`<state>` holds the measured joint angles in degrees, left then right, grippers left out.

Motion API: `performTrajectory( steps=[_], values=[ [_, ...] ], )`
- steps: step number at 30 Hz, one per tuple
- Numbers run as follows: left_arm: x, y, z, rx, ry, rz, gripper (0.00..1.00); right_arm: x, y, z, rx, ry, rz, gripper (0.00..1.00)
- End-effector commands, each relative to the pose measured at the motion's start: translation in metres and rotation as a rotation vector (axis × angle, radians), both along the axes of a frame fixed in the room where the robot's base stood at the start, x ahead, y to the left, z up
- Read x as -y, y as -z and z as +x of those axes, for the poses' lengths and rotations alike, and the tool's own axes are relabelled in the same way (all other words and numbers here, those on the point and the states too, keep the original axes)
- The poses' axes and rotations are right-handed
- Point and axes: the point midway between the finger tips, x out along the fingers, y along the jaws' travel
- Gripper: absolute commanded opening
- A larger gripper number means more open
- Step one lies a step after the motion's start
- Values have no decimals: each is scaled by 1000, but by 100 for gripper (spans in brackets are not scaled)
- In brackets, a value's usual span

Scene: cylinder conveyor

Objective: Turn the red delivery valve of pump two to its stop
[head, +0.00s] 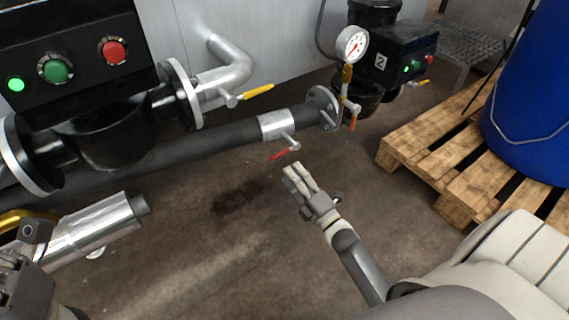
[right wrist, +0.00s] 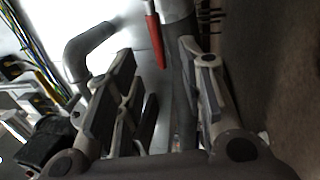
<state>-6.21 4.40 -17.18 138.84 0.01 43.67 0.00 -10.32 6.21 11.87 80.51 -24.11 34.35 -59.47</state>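The red valve handle (head: 279,154) sits on a short stem below the bright metal sleeve (head: 277,125) of the dark pipe. Pump two (head: 400,50), a black unit with a "2" plate, stands at the back right of that pipe. My right gripper (head: 298,178) is just below and right of the red handle in the head view, apart from it. In the right wrist view the red handle (right wrist: 155,42) lies beyond the spread fingers (right wrist: 160,90), with nothing between them. Part of my left gripper (head: 28,262) shows at the lower left edge; its fingertips are hidden.
A pressure gauge (head: 352,44) and an orange lever (head: 353,122) are near pump two. A yellow lever (head: 258,91) is on the upper pipe. A silver cylinder (head: 95,232) is at lower left. A wooden pallet (head: 425,138) with a blue drum (head: 535,90) stands right.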

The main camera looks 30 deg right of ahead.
Motion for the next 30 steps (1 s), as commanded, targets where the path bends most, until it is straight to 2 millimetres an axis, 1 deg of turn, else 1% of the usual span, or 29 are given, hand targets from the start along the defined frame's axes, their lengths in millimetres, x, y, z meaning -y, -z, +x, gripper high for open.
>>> performTrajectory(
  steps=[1,3,6,9,26,28,29,30],
  values=[
    [0,0,0,-1,0,0,0,1,3,-10,-2,1,0,36],
    [0,0,0,-1,0,0,0,2,4,-19,-2,1,-1,36],
    [0,0,0,-1,0,0,0,2,6,-29,0,-1,-1,36],
    [0,0,0,-1,0,0,0,3,7,-34,0,-1,-2,36],
    [0,0,0,-1,0,0,0,3,7,-36,1,-1,-1,36],
    [0,0,0,-2,0,1,0,0,2,-35,9,-7,9,36],
    [0,0,0,-3,0,0,0,-2,-3,-34,18,-15,19,36],
    [0,0,0,-5,1,0,0,-8,-12,-33,36,-29,40,36]
  ],
)
